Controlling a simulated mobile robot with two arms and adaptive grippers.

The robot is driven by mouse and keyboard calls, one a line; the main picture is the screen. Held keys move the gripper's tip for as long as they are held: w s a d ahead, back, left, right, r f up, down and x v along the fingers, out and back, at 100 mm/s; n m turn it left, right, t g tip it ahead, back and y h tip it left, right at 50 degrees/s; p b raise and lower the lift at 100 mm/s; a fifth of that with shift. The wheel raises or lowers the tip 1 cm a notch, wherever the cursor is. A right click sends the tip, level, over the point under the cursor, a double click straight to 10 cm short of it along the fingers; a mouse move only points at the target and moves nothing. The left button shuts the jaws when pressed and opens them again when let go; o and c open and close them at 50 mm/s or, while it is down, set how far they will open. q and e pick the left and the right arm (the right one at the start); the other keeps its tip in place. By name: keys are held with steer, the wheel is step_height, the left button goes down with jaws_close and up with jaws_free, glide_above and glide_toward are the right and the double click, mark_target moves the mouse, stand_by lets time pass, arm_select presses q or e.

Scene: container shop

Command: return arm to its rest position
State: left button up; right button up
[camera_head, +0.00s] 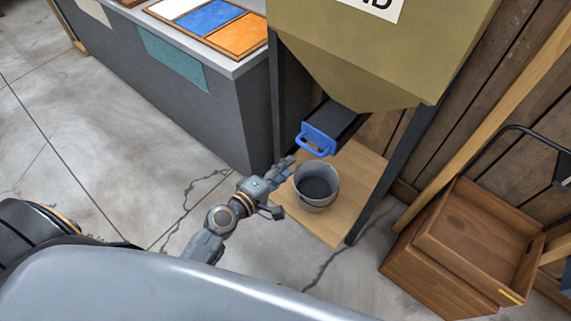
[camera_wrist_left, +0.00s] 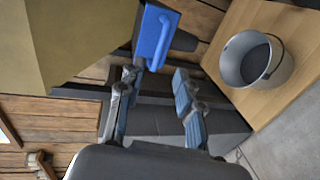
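My left gripper (camera_head: 281,187) is beside the grey metal bucket, on its left in the head view. In the left wrist view my left gripper (camera_wrist_left: 152,95) has its two fingers wide apart with nothing between them. The blue handle (camera_head: 318,139) of the hopper chute is just beyond the gripper; it also shows in the left wrist view (camera_wrist_left: 156,36). The bucket (camera_head: 316,186) stands upright on a wooden board and has dark contents. It also shows in the left wrist view (camera_wrist_left: 255,60). My right gripper is not in view.
A tan hopper (camera_head: 375,50) on dark legs stands over the wooden board (camera_head: 338,222). A grey counter (camera_head: 225,105) with coloured panels is behind left. Wooden crates (camera_head: 450,260) stand at right. The concrete floor (camera_head: 110,150) at left is clear.

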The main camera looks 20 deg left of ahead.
arm_select(q)
steer(key=shift+f, duration=0.1)
steer(key=s+a+f+m+g+y+p, duration=0.1)
steer(key=s+f+m+g, duration=0.35)
steer(key=f, duration=0.75)
steer(key=s+a+f+m+g+y+p, duration=0.1)
steer(key=s+f+m+g+y, duration=0.1)
steer(key=s+f, duration=0.85)
steer(key=s+a+f+m+g, duration=0.2)
steer(key=s+f, duration=0.3)
steer(key=s, duration=0.3)
steer(key=s+a+f+m+g+y+p, duration=0.1)
steer(key=s+f+m, duration=0.3)
steer(key=s, duration=0.4)
steer(key=s+a+f+m+g+y, duration=0.1)
steer(key=s+a+f+m+g, duration=0.1)
steer(key=s+f+m+g, duration=0.2)
steer(key=s+f, duration=0.2)
steer(key=s, duration=0.2)
steer(key=shift+a+f+p, duration=0.3)
steer(key=shift+f, duration=0.05)
